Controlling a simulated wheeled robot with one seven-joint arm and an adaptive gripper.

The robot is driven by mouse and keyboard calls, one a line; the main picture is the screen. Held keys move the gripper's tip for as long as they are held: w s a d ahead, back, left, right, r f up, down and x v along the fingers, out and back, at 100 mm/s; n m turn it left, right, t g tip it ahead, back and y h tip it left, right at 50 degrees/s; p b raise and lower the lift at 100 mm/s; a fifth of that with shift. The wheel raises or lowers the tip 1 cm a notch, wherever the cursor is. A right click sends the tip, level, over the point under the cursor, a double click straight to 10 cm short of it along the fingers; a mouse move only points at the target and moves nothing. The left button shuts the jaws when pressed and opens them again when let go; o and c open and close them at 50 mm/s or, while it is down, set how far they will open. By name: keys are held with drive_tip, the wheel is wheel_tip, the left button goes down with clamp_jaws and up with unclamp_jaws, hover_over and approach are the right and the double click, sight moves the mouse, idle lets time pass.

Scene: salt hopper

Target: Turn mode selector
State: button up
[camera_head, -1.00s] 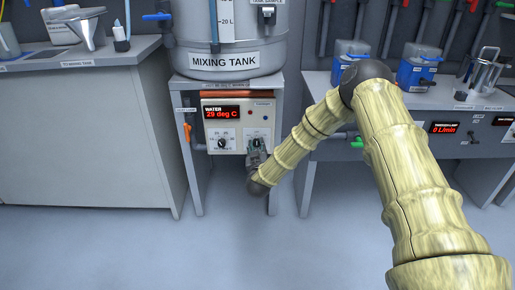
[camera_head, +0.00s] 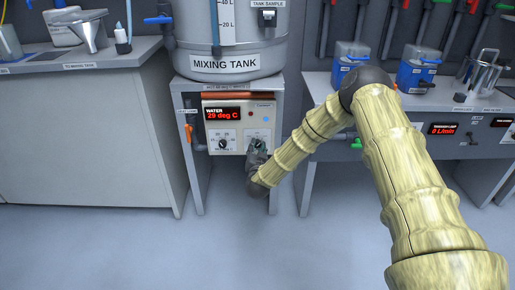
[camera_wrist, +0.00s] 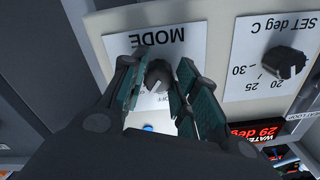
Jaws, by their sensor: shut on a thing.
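The mode selector is a dark round knob (camera_wrist: 158,74) with a white pointer mark, on a white plate labelled MODE. The wrist view shows it upside down. My gripper (camera_wrist: 160,88) is shut on the knob, with a green-padded finger on each side. In the head view my gripper (camera_head: 257,150) is at the lower right of the control panel (camera_head: 231,118) under the mixing tank and covers most of the knob. The exact setting cannot be read, as the fingers hide part of the label.
A SET deg C dial (camera_wrist: 285,62) sits beside the selector. The red display (camera_head: 223,113) reads WATER 29 deg C. The mixing tank (camera_head: 225,40) stands above. Benches (camera_head: 80,110) flank the stand; the floor (camera_head: 120,250) in front is clear.

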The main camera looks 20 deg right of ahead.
drive_tip(key=shift+m, duration=1.1)
drive_tip(key=o, duration=1)
drive_tip(key=v, duration=1.2)
